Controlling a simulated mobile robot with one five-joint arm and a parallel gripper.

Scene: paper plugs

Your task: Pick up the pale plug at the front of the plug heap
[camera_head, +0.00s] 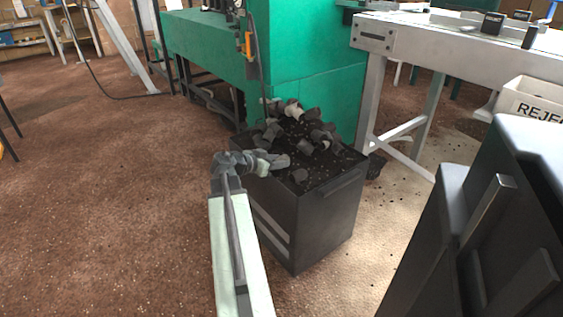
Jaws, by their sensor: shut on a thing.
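A heap of dark and greyish plugs lies on the top of a black bin (325,218). One light plug (293,109) shows at the back of the heap. My gripper (274,161) is over the bin's front left edge, at the near side of the heap. It is shut on the pale plug (262,165), of which only a small light patch shows between the dark fingers. The fingers hide the rest of it. I cannot tell whether it is clear of the bin's contents.
A green machine (315,95) stands right behind the bin. A pale workbench (440,45) and a white box marked REJE (532,103) are at the right. A dark grey object (490,220) fills the right foreground. The brown floor (110,200) at left is open.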

